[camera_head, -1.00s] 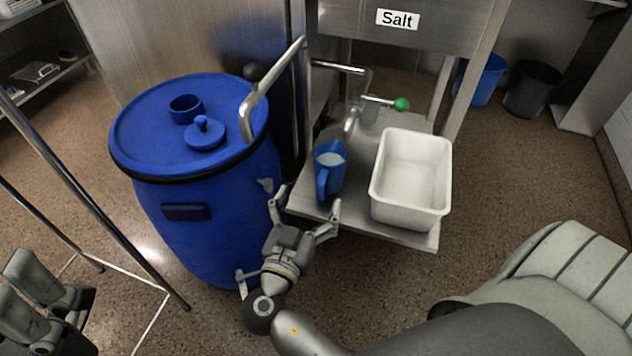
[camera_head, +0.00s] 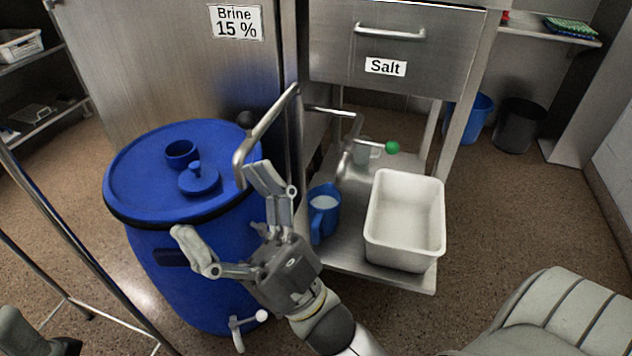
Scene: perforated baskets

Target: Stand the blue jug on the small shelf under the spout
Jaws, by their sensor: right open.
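The blue jug (camera_head: 324,218) stands upright on the left part of the small steel shelf (camera_head: 360,263), with something pale inside and its handle facing me. A small tap spout (camera_head: 346,164) with a green knob (camera_head: 391,147) is behind and above the jug; I cannot tell whether the jug is directly below its mouth. My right gripper (camera_head: 222,205) is open and empty, left of the jug and apart from it, in front of the blue barrel (camera_head: 190,285). My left gripper (camera_head: 20,330) shows only partly at the bottom left corner; its fingers are unclear.
A white tub (camera_head: 405,262) fills the shelf's right side, close to the jug. A bent steel pipe (camera_head: 265,125) reaches over the lidded barrel, near my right fingers. A salt drawer (camera_head: 385,45) is above the shelf. A metal rack frame stands at left.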

